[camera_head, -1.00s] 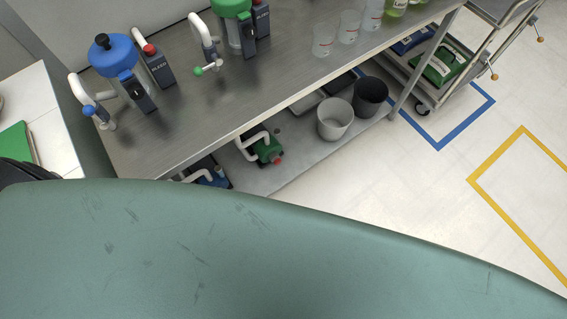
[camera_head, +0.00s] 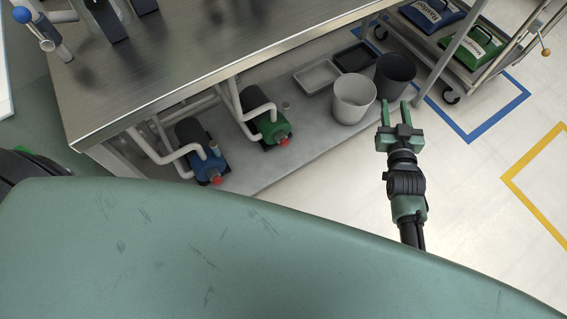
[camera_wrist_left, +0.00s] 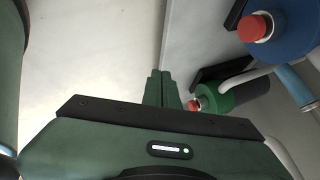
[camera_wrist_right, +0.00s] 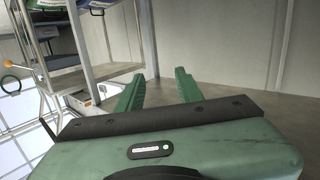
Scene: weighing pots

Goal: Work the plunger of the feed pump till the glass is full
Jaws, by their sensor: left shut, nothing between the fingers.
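Two pumps lie on the low shelf in the head view: a blue one (camera_head: 203,158) and a green one (camera_head: 270,128), each with a red knob at its front end. The left wrist view shows the blue pump (camera_wrist_left: 290,30) with its red knob (camera_wrist_left: 254,27) and a bluish clear tube (camera_wrist_left: 297,85), perhaps a sight glass. The green pump (camera_wrist_left: 223,98) is just right of my left gripper (camera_wrist_left: 161,76), partly behind it; contact with its knob cannot be told. My left gripper is shut and empty. My right gripper (camera_head: 395,104) is open and empty near the bins.
A pale bin (camera_head: 353,99) and a dark bin (camera_head: 395,75) stand on the low shelf (camera_head: 310,140). Trays lie behind them. White pipes run around the pumps. The bench top (camera_head: 190,60) overhangs the shelf, and a cart stands at the upper right.

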